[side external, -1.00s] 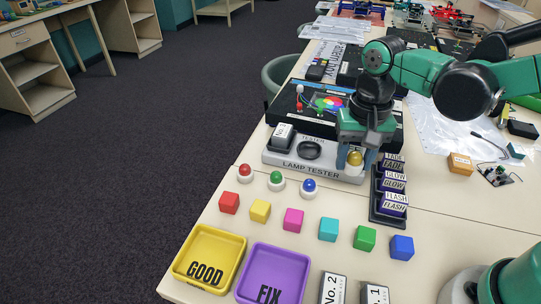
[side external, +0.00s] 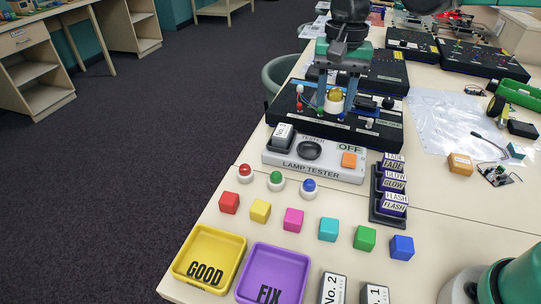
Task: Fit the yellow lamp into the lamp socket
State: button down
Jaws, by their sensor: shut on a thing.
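My gripper (side external: 335,108) is shut on the yellow lamp (side external: 335,98), which has a yellow dome and a white base. It holds the lamp upright over the long black box (side external: 388,138); whether the lamp touches the box I cannot tell. The fingers stand on either side of the lamp and hide part of the box top. The white lamp tester (side external: 268,158) lies in front of the box. It has an empty dark round recess (side external: 310,150), an orange square (side external: 349,160) and an OFF label (side external: 349,148). Which opening is the lamp socket is not clear.
Red (side external: 245,172), green (side external: 276,180) and blue (side external: 309,187) lamps stand in front of the tester. Several coloured cubes form a row nearer. A dark rack (side external: 388,216) of labelled blocks is right of the tester. Yellow GOOD (side external: 210,258) and purple FIX (side external: 272,272) trays are at the front.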

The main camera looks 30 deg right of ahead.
jog(key=m, duration=0.1)
send_over(308, 152)
notch_tip(308, 152, down, 4)
jog(key=shift+f, duration=3.7)
jog(key=shift+f, duration=0.6)
jog(key=shift+c, duration=0.6)
grip_release()
jog(key=shift+o, duration=0.3)
notch_tip(308, 152, up, 7)
jog(key=shift+d, duration=0.1)
